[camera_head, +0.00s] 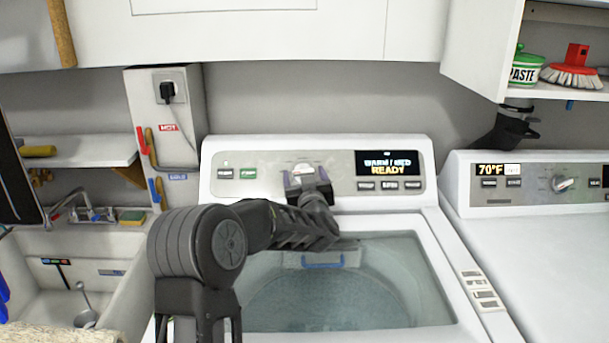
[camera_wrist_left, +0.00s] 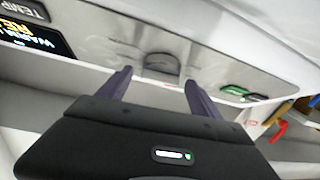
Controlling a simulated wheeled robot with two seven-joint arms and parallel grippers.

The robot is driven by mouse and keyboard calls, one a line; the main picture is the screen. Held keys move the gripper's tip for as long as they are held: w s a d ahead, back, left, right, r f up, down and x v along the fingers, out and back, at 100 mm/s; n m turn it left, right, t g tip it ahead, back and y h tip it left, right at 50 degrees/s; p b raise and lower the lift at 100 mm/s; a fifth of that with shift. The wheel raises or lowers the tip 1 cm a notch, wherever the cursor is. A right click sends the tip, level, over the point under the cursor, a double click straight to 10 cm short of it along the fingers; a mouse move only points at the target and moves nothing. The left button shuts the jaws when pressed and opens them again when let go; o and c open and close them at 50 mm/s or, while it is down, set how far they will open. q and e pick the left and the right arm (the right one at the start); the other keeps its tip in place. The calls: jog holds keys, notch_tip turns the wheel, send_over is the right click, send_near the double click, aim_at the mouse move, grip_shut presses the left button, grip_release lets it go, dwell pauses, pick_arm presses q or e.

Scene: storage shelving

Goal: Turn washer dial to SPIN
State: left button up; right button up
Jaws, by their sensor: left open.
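The washer (camera_head: 430,230) stands in the middle with its glass lid showing the tub. Its dial (camera_head: 303,169) is on the control panel and is mostly hidden by my left gripper in the head view. The dial also shows as a grey half-round knob in the left wrist view (camera_wrist_left: 162,66). My left gripper (camera_head: 306,178) is open, its two fingers pointing at the panel. In the left wrist view the left gripper (camera_wrist_left: 158,82) has the dial between and beyond its fingertips; I cannot tell whether they touch it. The dial's labels are not readable.
The washer's display (camera_head: 391,163) reads WARM / MED and READY. A green button (camera_head: 248,173) is left of the dial. A second machine (camera_head: 560,183) stands at right. A sink (camera_head: 70,270) is at left. A shelf with a brush (camera_head: 572,72) and a paste tub (camera_head: 526,68) hangs at upper right.

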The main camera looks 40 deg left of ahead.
pick_arm(q)
jog(key=shift+c, duration=0.2)
jog(key=c, duration=1.3)
jog(key=shift+w+d+r+n+g+y, duration=0.2)
jog(key=shift+n+g+y, duration=0.15)
jog(key=shift+n, duration=0.45)
jog(key=shift+c, duration=0.2)
jog(key=n+g+y+p, duration=0.1)
jog(key=n+g, duration=0.1)
jog(key=shift+w+r+n, duration=0.1)
jog(key=shift+n, duration=0.3)
jog(key=shift+n+g+p, duration=0.4)
jog(key=shift+n+g, duration=0.05)
jog(key=shift+n, duration=0.45)
